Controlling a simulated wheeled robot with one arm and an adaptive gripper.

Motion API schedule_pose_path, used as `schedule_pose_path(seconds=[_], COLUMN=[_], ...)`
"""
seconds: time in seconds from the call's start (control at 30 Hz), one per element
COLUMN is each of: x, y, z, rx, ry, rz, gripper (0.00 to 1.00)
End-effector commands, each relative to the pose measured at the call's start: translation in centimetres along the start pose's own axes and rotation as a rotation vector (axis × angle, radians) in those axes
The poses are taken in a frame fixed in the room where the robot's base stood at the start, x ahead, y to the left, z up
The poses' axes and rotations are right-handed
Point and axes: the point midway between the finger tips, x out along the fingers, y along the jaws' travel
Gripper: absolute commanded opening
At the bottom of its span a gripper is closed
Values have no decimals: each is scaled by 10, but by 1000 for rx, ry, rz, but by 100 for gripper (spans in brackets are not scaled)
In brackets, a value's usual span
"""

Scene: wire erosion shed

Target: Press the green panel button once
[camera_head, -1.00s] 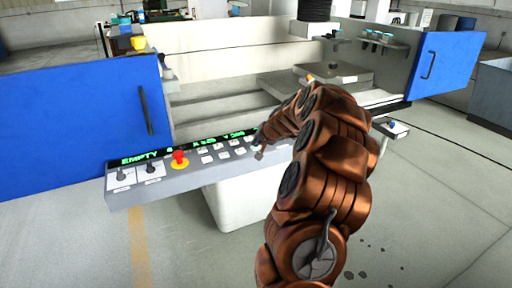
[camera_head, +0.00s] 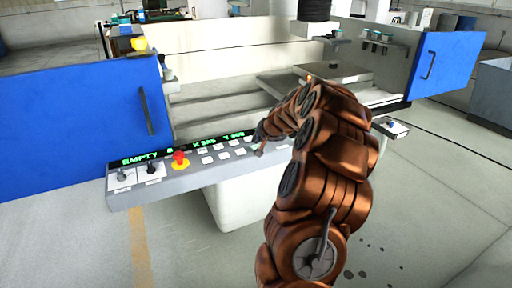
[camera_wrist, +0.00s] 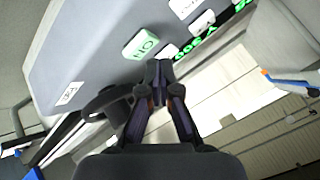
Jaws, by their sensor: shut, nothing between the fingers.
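The green button (camera_wrist: 146,43), marked ON, sits on the sloping grey control panel (camera_wrist: 90,50) in the wrist view. In the head view my gripper covers the right end of the panel (camera_head: 187,180), and I cannot make out the green button there. My gripper (camera_wrist: 159,68) has its fingertips together and empty. The tips appear just beside the green button's lower right edge in the wrist view; I cannot tell whether they touch the panel. In the head view the gripper (camera_head: 259,148) is at the panel's right end.
A red mushroom button (camera_head: 180,158) on a yellow base and black knobs (camera_head: 151,167) stand at the panel's left. Several white buttons (camera_head: 222,154) lie left of my gripper. Blue machine doors (camera_head: 80,125) flank the open bay.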

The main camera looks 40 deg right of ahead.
Motion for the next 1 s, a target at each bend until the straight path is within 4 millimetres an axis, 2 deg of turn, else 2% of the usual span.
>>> schedule_pose_path(seconds=[0.67, 1.0], x=[-33, -34], y=[-24, -25], z=[-24, -25], rx=[0, 0], ry=[-1, -1], rz=[0, 0], gripper=[0, 0])
